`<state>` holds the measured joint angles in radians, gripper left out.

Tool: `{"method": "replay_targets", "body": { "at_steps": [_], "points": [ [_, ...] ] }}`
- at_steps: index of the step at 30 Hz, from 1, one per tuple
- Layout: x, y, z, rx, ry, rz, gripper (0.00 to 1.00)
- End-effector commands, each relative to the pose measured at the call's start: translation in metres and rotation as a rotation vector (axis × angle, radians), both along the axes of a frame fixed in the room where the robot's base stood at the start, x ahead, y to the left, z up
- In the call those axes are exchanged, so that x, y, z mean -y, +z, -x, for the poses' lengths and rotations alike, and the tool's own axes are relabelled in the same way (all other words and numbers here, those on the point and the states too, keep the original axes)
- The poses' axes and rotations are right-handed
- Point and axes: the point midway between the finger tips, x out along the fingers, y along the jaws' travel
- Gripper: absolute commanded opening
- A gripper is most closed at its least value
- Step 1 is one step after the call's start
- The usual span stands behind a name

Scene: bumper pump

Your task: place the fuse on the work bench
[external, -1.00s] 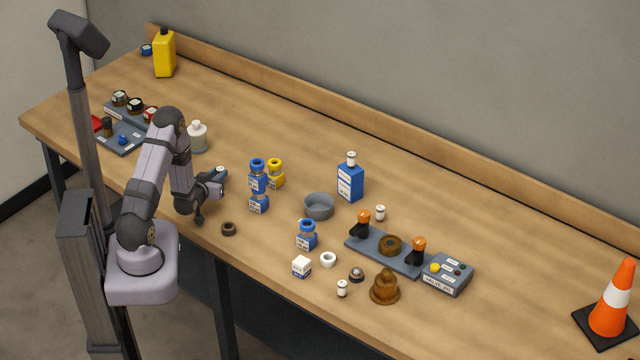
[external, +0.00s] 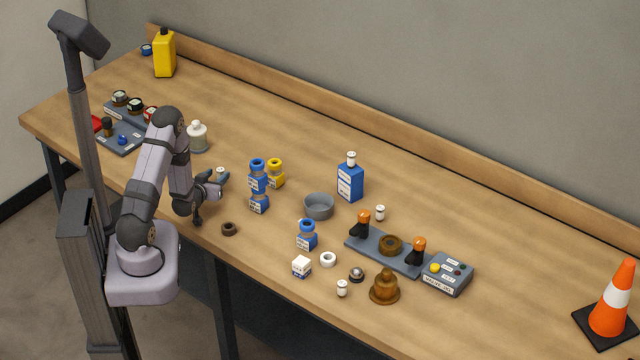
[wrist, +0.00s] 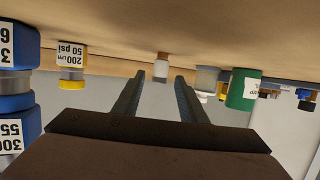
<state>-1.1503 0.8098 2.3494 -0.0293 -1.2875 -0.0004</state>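A small white cylinder with a brown band, which looks like a fuse (wrist: 161,68), stands on the bench in the wrist view. It appears between my gripper's fingertips or just beyond them; the exact depth is unclear. Its pale top shows beside my gripper (external: 218,180) in the external view. My gripper (wrist: 160,80) is open, with clear gaps between both fingers and the cylinder. The wrist view is upside down, with the wooden work bench (wrist: 210,45) at the top. The bench (external: 480,190) is also in the external view.
Stacked blue parts (external: 258,188) and a yellow-topped part (external: 275,170) stand right of my gripper. A brown ring (external: 229,229) lies in front. A white bottle (external: 197,137) stands behind. Similar small white cylinders (external: 380,212) stand farther right.

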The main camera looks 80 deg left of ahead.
Motion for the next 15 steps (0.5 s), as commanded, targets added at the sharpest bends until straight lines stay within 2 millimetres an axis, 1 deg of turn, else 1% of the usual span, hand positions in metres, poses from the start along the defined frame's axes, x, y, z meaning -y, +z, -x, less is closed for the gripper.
{"method": "replay_targets", "body": {
  "at_steps": [4,6,15],
  "points": [
    [0.019,0.005,0.008,0.0,0.0,-0.001,0.38],
    [0.016,0.018,0.006,0.003,0.0,-0.007,0.38],
    [0.016,0.053,0.006,0.002,0.0,-0.005,0.38]
  ]
}}
